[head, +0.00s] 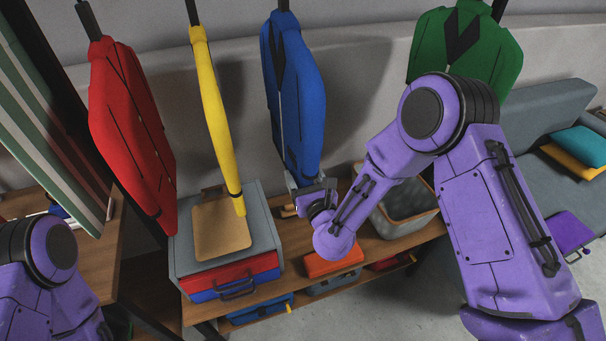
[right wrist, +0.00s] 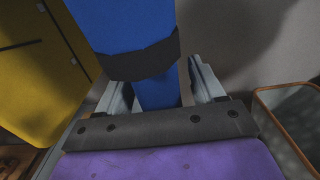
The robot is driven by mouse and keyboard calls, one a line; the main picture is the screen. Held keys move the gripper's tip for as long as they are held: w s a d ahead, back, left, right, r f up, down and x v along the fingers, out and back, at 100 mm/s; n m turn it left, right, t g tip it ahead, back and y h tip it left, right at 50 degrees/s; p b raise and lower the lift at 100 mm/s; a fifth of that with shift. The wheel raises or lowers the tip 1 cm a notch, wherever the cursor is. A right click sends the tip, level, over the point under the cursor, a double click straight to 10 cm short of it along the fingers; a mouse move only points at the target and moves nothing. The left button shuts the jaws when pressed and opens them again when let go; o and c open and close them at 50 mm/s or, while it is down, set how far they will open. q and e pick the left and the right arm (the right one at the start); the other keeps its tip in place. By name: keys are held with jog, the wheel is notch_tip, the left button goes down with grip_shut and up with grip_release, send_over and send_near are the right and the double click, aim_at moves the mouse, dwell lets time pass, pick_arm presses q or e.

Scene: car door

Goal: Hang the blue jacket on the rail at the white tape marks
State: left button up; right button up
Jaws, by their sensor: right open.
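The blue jacket (head: 293,95) hangs upright in the upper middle of the head view from a dark strap that runs out of the top. My right gripper (head: 308,193) is open at the jacket's lower end. In the right wrist view the blue jacket (right wrist: 122,22) shows a dark band near its lower end. The fingers of my right gripper (right wrist: 160,90) stand apart on either side of this lower end; contact cannot be told. The rail and the white tape marks are not visible. My left gripper is out of view.
A yellow garment (head: 214,110) and a red jacket (head: 128,130) hang to the left, a green jacket (head: 466,48) to the right. Below are a grey case (head: 262,215) with a tan board (head: 221,232), a grey bin (head: 400,212) and a wooden shelf (head: 425,238).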

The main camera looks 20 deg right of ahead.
grip_shut()
jog(key=shift+r, duration=0.45)
